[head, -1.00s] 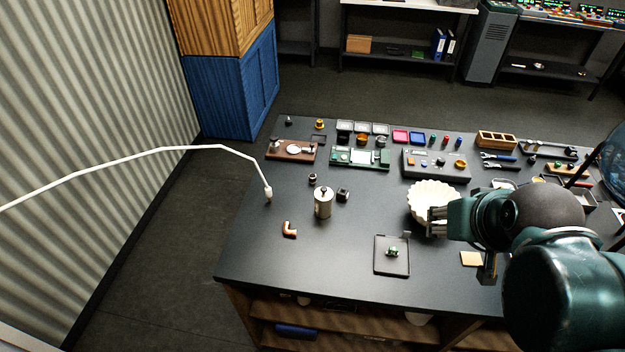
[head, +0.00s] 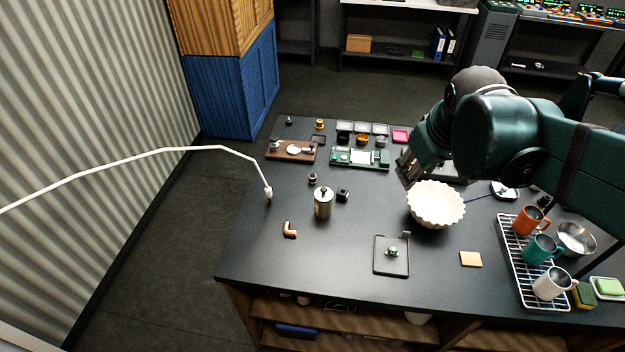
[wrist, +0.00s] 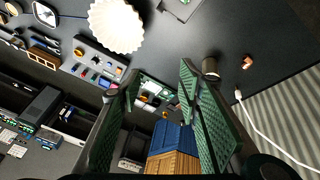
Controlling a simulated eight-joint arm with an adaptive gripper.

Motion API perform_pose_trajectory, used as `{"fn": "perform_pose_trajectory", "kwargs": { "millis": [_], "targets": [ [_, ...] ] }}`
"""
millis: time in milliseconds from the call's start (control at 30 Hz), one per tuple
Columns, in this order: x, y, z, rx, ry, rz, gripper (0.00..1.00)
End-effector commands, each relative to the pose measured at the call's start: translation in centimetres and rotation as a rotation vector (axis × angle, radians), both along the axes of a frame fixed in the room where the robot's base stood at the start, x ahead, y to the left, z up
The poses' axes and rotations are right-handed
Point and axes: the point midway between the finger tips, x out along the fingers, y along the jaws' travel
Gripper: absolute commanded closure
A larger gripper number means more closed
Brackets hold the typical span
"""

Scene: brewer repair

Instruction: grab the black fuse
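I cannot tell for certain which item is the black fuse. Candidates are a small dark cylindrical part (head: 312,179), a small black block (head: 343,195) right of the steel canister (head: 323,203), and a small dark part (head: 288,121) at the table's far left corner. My gripper (head: 404,168) is above the table, behind and left of the white fluted bowl (head: 436,205), apart from these parts. In the wrist view, my gripper (wrist: 160,74) has its two green fingers spread with nothing between them. My arm hides the table's back right in the head view.
A green circuit board (head: 360,158) and a wooden block with parts (head: 291,150) lie at the back. A copper elbow (head: 289,230) and a black tray (head: 391,256) are nearer the front. A mug rack (head: 515,255) stands at right. The front left of the table is clear.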

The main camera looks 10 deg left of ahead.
Motion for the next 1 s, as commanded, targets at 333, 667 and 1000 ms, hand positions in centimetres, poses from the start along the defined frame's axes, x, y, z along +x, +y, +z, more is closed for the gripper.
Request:
{"fn": "perform_pose_trajectory", "kwargs": {
  "millis": [333, 667, 1000],
  "targets": [
    [5.1, 3.2, -0.6, -0.071, 0.058, 0.163, 0.65],
    [9.7, 6.6, -2.2, -0.135, 0.114, 0.319, 0.65],
    [14.2, 10.6, -4.8, -0.196, 0.170, 0.483, 0.65]
  ]
}}
